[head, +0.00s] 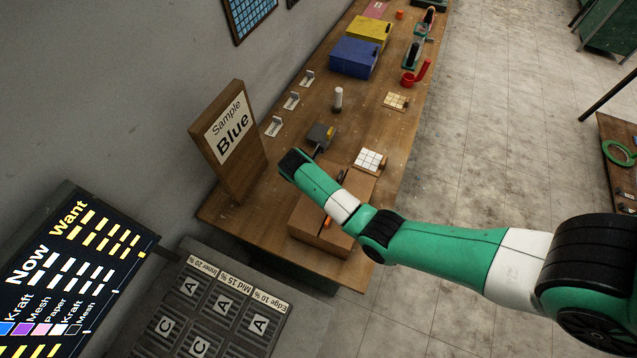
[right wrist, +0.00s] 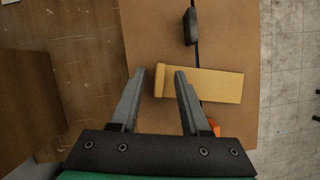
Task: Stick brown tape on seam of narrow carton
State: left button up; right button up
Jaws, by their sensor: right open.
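The brown carton (head: 318,238) lies on the wooden table in the head view, partly covered by my right arm. In the right wrist view the carton (right wrist: 155,35) has a dark seam (right wrist: 197,58) down its top. A tan tape strip (right wrist: 215,85) lies across that seam line, with a curled left end; I cannot tell whether it is pressed flat. My right gripper (right wrist: 160,75) is open, its fingertips on either side of the strip's left end, not closed on it. A black piece (right wrist: 190,27) sits at the seam's far end. My left gripper is out of view.
Blue (head: 354,58) and yellow (head: 369,31) boxes are farther along the table. An orange bit (right wrist: 214,127) shows beside the right finger.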

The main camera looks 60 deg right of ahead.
jog(key=p+v, duration=0.3)
jog(key=v, duration=0.8)
jog(key=shift+r, duration=0.35)
